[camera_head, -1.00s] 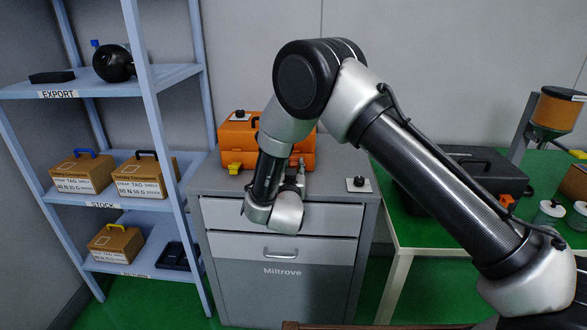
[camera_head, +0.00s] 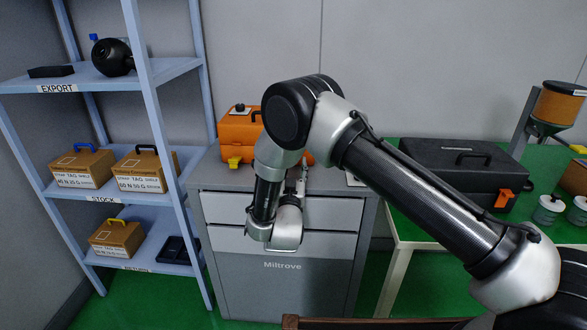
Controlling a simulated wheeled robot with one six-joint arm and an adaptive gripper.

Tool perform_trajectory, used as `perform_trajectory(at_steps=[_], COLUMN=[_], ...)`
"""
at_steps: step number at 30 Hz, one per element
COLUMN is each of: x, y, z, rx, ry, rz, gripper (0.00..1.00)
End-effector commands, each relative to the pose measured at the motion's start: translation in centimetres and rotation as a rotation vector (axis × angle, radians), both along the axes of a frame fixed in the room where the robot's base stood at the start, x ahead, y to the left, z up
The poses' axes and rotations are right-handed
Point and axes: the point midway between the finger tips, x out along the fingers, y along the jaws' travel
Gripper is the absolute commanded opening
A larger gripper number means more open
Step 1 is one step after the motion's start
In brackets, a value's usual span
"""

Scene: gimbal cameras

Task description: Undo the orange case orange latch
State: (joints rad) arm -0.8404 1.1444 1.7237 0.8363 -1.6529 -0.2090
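The orange case (camera_head: 238,132) stands on top of the grey cabinet, partly hidden behind my arm. A yellow latch (camera_head: 234,161) shows on the left of its front. My gripper (camera_head: 302,180) is over the cabinet top in front of the case's right part. It is small and partly hidden by my wrist, so I cannot tell whether it is open or touching the case.
The grey drawer cabinet (camera_head: 310,270) stands between a blue shelf rack (camera_head: 160,110) and a green table (camera_head: 420,228). A black case (camera_head: 450,165) with an orange latch (camera_head: 504,198) lies on the table. A white plate (camera_head: 353,180) on the cabinet is mostly hidden by my arm.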

Motion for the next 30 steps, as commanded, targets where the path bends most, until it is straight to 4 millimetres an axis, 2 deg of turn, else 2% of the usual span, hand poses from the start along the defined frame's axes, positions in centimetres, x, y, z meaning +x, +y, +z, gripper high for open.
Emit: perform_trajectory(at_steps=[5,8,15,21,25,30], x=[-0.3,-1.4,-6.5,-10.1,-11.3,-11.6], y=[0.1,0.2,0.3,0.4,0.4,0.4], z=[-0.1,-0.4,-1.8,-2.8,-3.1,-3.2], rx=[0.0,-0.002,-0.004,-0.002,-0.001,-0.001], ry=[0.0,0.001,0.002,0.001,0.0,0.0], rz=[0.001,0.003,0.003,0.003,0.002,0.0], gripper=[0.46,0.46,0.46,0.46,0.46,0.46])
